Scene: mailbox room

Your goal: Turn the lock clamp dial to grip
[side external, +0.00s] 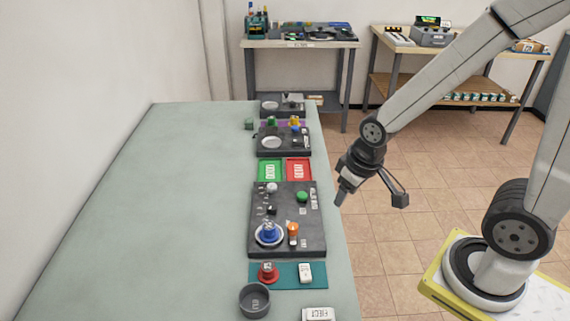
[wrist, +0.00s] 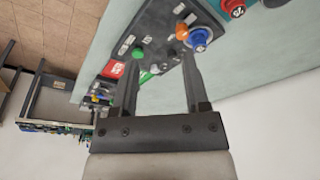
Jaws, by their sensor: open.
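A dark panel (side external: 285,222) lies on the pale green table and carries several controls. A blue knob (side external: 268,232) sits on a white round plate, beside an orange handle (side external: 292,231). A white round knob (side external: 271,188) and a green knob (side external: 302,196) are at its far end. The labels are too small to read, so I cannot tell which control is the lock clamp dial. My gripper (side external: 371,197) is open and empty, to the right of the panel and apart from it. In the wrist view its fingers (wrist: 162,65) frame the panel, with the green knob (wrist: 138,53) and blue knob (wrist: 199,41) showing.
Green and red trays (side external: 284,171) and another dark panel (side external: 283,141) lie beyond. A red knob (side external: 268,272), a white block (side external: 305,271) and a grey cup (side external: 254,301) are nearer. The table's left side is clear. Shelving tables (side external: 300,44) stand behind.

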